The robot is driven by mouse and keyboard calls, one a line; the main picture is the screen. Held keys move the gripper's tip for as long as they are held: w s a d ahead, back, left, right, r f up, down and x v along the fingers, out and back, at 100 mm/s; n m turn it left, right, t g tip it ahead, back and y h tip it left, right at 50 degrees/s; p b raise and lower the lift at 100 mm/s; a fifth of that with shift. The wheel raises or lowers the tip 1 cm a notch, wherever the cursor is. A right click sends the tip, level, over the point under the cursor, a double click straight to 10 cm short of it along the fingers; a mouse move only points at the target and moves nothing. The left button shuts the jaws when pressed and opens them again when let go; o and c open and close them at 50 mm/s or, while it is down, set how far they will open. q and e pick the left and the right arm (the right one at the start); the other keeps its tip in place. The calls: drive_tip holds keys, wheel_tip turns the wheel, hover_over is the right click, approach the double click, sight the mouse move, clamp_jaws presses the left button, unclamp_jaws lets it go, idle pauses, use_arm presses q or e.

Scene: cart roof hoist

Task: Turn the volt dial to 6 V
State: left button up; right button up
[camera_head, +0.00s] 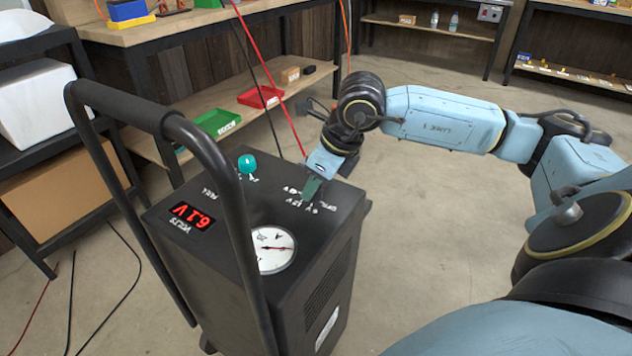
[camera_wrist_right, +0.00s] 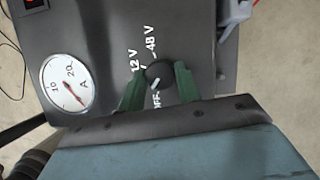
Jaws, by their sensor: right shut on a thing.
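The volt dial (camera_wrist_right: 158,74) is a dark round knob on top of the black charger cart (camera_head: 335,215). My right gripper (camera_wrist_right: 158,85) has its two green fingers closed on opposite sides of it. The dial's pale pointer mark points down-left, between the OFF and 12 V labels; a finger covers that part of the scale. In the head view my right gripper (camera_head: 312,187) comes down onto the panel and hides the dial. The red volts display (camera_head: 192,215), seen turned over, appears to read 6.1 V. My left gripper is not in view.
A round white ammeter (camera_head: 272,249) and a teal knob (camera_head: 246,164) are on the same panel. The cart's black handle (camera_head: 225,170) rises at its left. Red and green trays lie on a shelf behind. The floor right of the cart is clear.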

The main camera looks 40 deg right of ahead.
drive_tip(key=shift+a+m+h, duration=0.1)
drive_tip(key=shift+m+h, duration=0.4)
drive_tip(key=shift+m, duration=0.7)
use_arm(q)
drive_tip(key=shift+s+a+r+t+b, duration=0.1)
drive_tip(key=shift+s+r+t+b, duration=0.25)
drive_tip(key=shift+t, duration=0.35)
use_arm(e)
drive_tip(key=shift+m+h, duration=0.5)
drive_tip(key=shift+m, duration=0.7)
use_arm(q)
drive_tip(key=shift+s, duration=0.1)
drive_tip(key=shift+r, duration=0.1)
use_arm(e)
drive_tip(key=o, duration=1)
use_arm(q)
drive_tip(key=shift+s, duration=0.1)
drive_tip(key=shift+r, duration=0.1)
use_arm(e)
drive_tip(key=shift+r, duration=0.1)
